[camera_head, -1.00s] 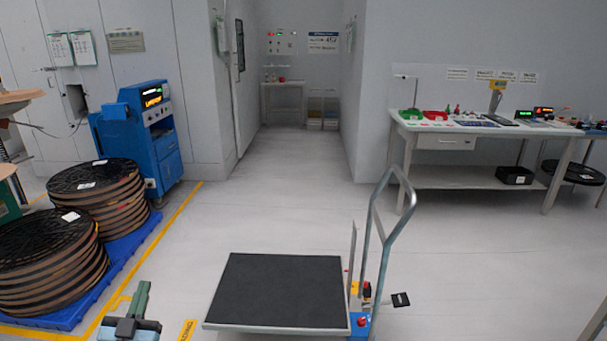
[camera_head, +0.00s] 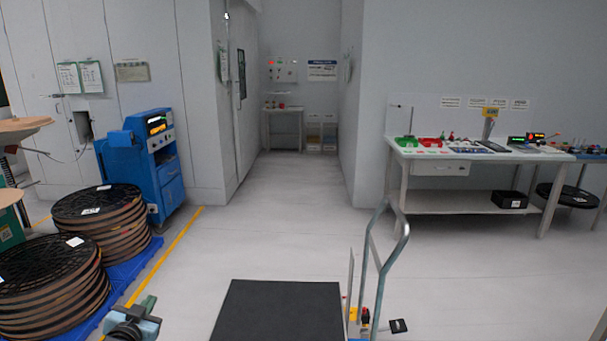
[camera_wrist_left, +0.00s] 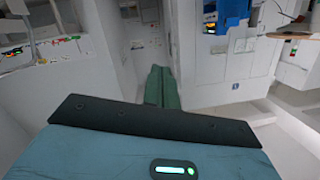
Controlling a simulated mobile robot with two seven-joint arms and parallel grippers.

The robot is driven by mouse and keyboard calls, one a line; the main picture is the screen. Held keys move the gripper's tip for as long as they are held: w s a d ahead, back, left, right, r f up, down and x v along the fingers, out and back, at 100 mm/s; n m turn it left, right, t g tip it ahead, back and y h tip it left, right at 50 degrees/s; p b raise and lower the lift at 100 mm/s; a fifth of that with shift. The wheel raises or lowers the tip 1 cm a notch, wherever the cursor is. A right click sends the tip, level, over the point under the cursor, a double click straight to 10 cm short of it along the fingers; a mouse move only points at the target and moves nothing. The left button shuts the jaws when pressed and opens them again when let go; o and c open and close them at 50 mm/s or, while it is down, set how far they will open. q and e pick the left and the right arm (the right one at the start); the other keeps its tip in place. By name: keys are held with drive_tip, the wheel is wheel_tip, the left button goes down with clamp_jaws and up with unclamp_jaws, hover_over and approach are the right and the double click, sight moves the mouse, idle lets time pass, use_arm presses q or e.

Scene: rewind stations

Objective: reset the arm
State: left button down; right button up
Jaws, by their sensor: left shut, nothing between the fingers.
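My left gripper (camera_head: 148,304) shows at the lower left of the head view, in front of the blue pallet. Its green fingers (camera_wrist_left: 162,88) are together and empty in the left wrist view, past the dark edge of the teal wrist housing. The fingers touch nothing that I can see. My right gripper is not in view.
A platform trolley (camera_head: 280,312) with a metal handle stands ahead. Black reels (camera_head: 50,280) are stacked on a blue pallet (camera_head: 128,268) at left, near a blue machine (camera_head: 165,185). A white workbench (camera_head: 440,168) stands at right. The middle floor is clear.

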use_arm(q)
drive_tip(key=s+d+f+g+h, duration=0.1)
drive_tip(key=s+d+f, duration=0.2)
drive_tip(key=s+f, duration=0.35)
drive_tip(key=s+d+f+g, duration=0.2)
drive_tip(key=s+d+f, duration=0.1)
drive_tip(key=s+f, duration=0.3)
drive_tip(key=s+d+f+g+h, duration=0.1)
drive_tip(key=s+d+f, duration=0.35)
drive_tip(key=s, duration=0.25)
drive_tip(key=s+d+f+g, duration=0.1)
drive_tip(key=s+d+f, duration=0.1)
drive_tip(key=s, duration=1.1)
drive_tip(key=s+d+f+n+g+h, duration=0.1)
drive_tip(key=s+d, duration=0.4)
drive_tip(key=s, duration=0.8)
drive_tip(key=shift+s+d+f+g, duration=0.25)
drive_tip(key=shift+f+g, duration=0.35)
drive_tip(key=shift+f, duration=0.35)
